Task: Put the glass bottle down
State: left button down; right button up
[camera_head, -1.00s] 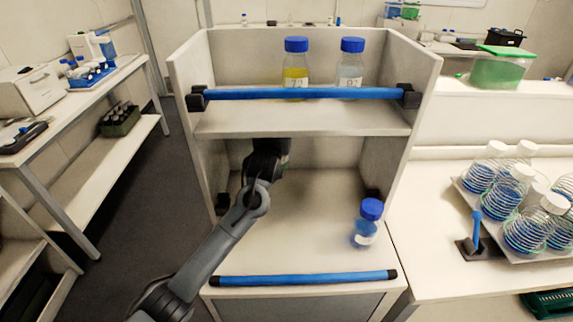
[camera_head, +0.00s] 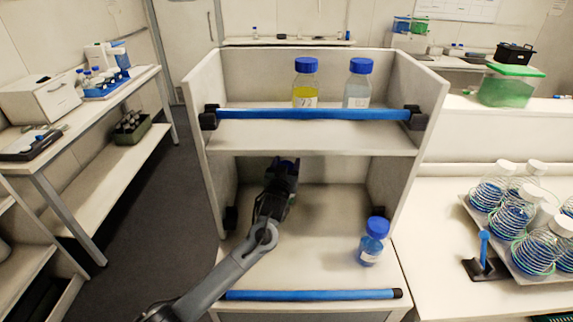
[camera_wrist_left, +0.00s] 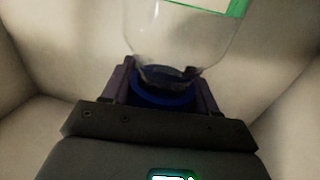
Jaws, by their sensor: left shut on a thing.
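My left gripper (camera_head: 285,172) is inside the lower bay of the white cabinet, left of its middle, just below the upper shelf's front edge. In the left wrist view, this gripper (camera_wrist_left: 165,92) is shut around the blue-capped neck of the glass bottle. The clear glass bottle (camera_wrist_left: 185,30) extends away from the jaws, with a green-edged label on its side. In the head view the bottle is mostly hidden by the gripper and arm. I cannot tell whether its base touches the lower shelf (camera_head: 310,265). My right gripper is not in view.
Another blue-capped bottle (camera_head: 371,242) stands at the lower shelf's right front. A yellow bottle (camera_head: 305,85) and a clear bottle (camera_head: 357,85) stand above, behind a blue rail (camera_head: 315,113). A lower blue rail (camera_head: 310,295) crosses the front. The shelf's middle is clear.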

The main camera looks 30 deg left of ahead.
pick_arm(q)
jog(key=shift+r, duration=0.1)
jog(key=shift+c, duration=1.5)
grip_release()
jog(key=shift+f, duration=0.2)
jog(key=shift+r, duration=0.25)
jog(key=shift+s+d+f, duration=0.1)
jog(key=shift+s+f, duration=0.05)
jog(key=shift+s, duration=0.05)
jog(key=shift+s+d, duration=0.1)
jog(key=shift+s, duration=0.25)
jog(key=b+v, duration=0.2)
jog(key=v, duration=0.8)
jog(key=shift+s, duration=0.4)
